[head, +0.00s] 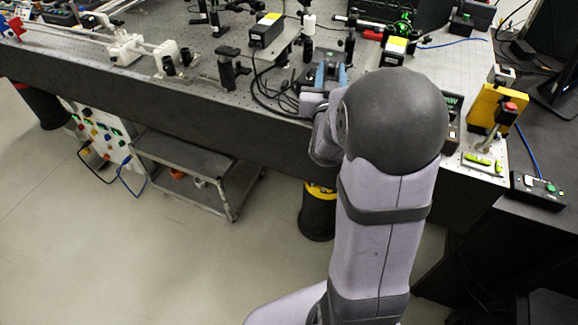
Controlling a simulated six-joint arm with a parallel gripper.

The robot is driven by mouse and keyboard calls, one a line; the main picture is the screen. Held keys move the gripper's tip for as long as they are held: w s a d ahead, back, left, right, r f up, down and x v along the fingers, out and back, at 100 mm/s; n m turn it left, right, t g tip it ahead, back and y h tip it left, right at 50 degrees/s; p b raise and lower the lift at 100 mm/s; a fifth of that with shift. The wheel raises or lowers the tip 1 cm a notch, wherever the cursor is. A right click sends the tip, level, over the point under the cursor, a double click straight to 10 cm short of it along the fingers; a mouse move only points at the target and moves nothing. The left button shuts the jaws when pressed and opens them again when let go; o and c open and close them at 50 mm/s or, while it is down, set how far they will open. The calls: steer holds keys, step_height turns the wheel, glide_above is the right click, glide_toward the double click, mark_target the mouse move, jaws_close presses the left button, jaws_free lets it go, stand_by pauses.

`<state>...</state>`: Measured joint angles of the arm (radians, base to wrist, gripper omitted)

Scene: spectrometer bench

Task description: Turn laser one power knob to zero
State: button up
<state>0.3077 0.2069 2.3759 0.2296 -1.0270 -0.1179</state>
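My gripper (331,74) is above the optical table near its front edge, partly hidden behind my own arm. No power knob can be made out, and no label reads as laser one. Two black boxes with yellow-and-white labels stand on the table, one left of my gripper (267,31) and one to its right (395,51). A black box with a green mW display (452,104) is partly hidden behind my arm.
The perforated optical table (480,62) carries several optic mounts (228,68) and loose black cables (262,95). A yellow stand (487,108), a red-topped joystick (507,112) and a button box (537,190) are at right. A grey cart (190,160) stands below.

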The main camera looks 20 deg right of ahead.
steer(key=shift+a+r+m+g+h+p, duration=0.1)
steer(key=shift+m+g+h+p, duration=0.2)
steer(key=shift+h+p, duration=0.1)
